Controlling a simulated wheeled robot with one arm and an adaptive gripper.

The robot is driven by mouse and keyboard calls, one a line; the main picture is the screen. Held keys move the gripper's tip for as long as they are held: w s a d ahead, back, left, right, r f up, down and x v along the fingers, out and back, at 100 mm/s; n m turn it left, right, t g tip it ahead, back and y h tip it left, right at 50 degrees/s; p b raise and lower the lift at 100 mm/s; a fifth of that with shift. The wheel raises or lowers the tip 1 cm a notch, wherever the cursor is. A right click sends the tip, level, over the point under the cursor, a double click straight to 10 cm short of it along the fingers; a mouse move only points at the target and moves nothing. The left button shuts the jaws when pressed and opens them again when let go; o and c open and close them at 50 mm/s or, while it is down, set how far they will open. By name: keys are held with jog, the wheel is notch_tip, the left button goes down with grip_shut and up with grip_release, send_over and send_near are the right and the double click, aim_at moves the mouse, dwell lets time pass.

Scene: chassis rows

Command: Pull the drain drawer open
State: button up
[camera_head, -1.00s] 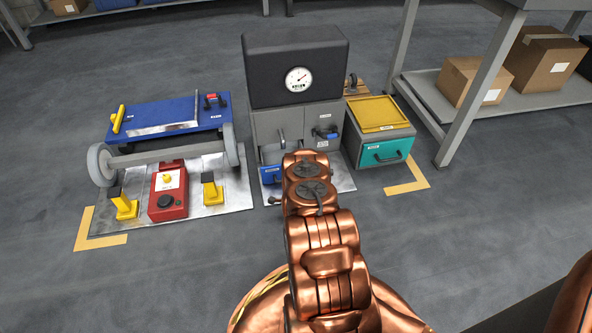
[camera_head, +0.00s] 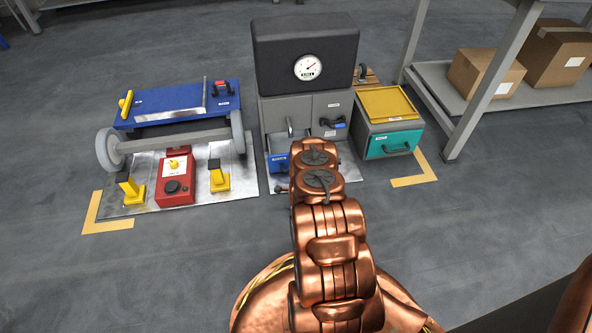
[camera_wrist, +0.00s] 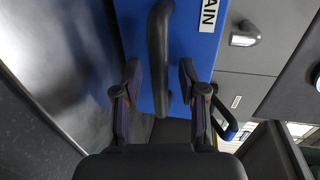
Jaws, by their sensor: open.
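The drain drawer (camera_head: 279,163) is the blue front low on the left of the grey cabinet (camera_head: 290,108); my arm hides its right part. The wrist view shows its blue face (camera_wrist: 196,45) with a white label reading "AIN", partly cut off. Its black bar handle (camera_wrist: 157,50) runs up and down there. My gripper (camera_wrist: 158,80) is open, with one finger on each side of the handle and a gap on both sides. In the head view my gripper is hidden behind my arm. I cannot tell how far the drawer stands out.
A teal drawer (camera_head: 392,143) stands at right. A red box (camera_head: 174,188) and yellow-based posts stand at left on a metal plate (camera_head: 236,187). The floor in front is clear.

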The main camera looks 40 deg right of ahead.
jog(key=v, duration=1.1)
jog(key=shift+s+a, duration=0.15)
jog(key=shift+s, duration=0.2)
